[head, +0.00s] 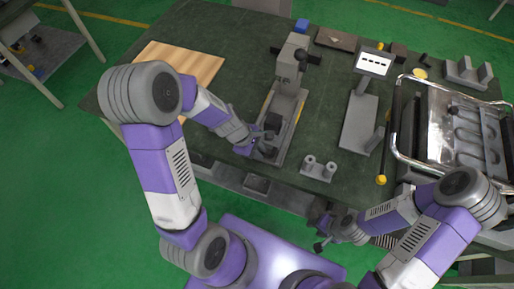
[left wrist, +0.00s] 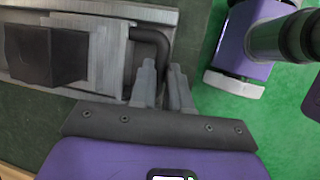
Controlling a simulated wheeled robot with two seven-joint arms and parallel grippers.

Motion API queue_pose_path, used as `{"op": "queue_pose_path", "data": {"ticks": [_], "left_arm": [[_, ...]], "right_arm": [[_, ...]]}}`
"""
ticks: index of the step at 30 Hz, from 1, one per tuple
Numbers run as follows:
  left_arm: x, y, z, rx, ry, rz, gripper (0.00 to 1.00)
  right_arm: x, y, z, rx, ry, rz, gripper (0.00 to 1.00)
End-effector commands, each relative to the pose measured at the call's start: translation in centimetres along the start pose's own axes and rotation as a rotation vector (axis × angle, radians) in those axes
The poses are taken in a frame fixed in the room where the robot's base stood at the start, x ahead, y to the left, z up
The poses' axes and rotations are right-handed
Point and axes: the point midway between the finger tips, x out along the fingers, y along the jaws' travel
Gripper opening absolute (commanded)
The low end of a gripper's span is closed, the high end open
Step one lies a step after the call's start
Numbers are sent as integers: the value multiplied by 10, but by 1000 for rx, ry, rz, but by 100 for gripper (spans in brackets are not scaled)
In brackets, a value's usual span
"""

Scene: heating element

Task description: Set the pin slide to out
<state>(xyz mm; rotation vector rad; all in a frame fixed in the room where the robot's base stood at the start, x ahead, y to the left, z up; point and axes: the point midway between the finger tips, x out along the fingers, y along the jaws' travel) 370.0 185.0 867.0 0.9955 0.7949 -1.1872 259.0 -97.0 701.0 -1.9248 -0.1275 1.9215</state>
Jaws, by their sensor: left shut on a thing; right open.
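A grey bench fixture with a long slide channel (head: 293,112) and an upright column (head: 293,58) stands in the middle of the bench. In the left wrist view its grey slide body (left wrist: 108,55) carries a black block (left wrist: 45,57), and a black bent handle (left wrist: 152,38) sticks out at its end. My left gripper (head: 263,150) is at the fixture's near end. Its fingers (left wrist: 163,85) are closed on the bent handle, and they hide part of it. My right gripper (head: 321,238) is open beyond the bench's front edge, away from the fixture.
A small grey two-post block (head: 319,169) stands right of the fixture. A stand with a display (head: 374,63) is further right, beside a chrome-railed machine (head: 460,130). A wooden board (head: 180,62) lies at the left.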

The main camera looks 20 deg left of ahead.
Motion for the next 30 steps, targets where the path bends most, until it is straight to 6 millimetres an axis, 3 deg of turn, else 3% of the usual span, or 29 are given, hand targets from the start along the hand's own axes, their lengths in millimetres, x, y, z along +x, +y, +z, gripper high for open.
{"op": "queue_pose_path", "data": {"ticks": [1, 6, 16, 24, 30], "left_arm": [[2, -2, 1, 1, -2, -7, 20], [1, -2, 0, -1, -2, -4, 42], [-6, 0, 0, -1, -1, -1, 42], [-51, 0, 2, 0, -2, 1, 42], [-73, -1, 1, -1, -2, -2, 42]], "right_arm": [[0, 0, 0, 0, 1, 0, 43], [0, 0, 0, 0, 1, 0, 43], [-3, -1, 0, 0, 1, 0, 43], [-27, -10, 1, 0, 1, 0, 43], [-36, -14, 1, 0, 1, 0, 43]]}}
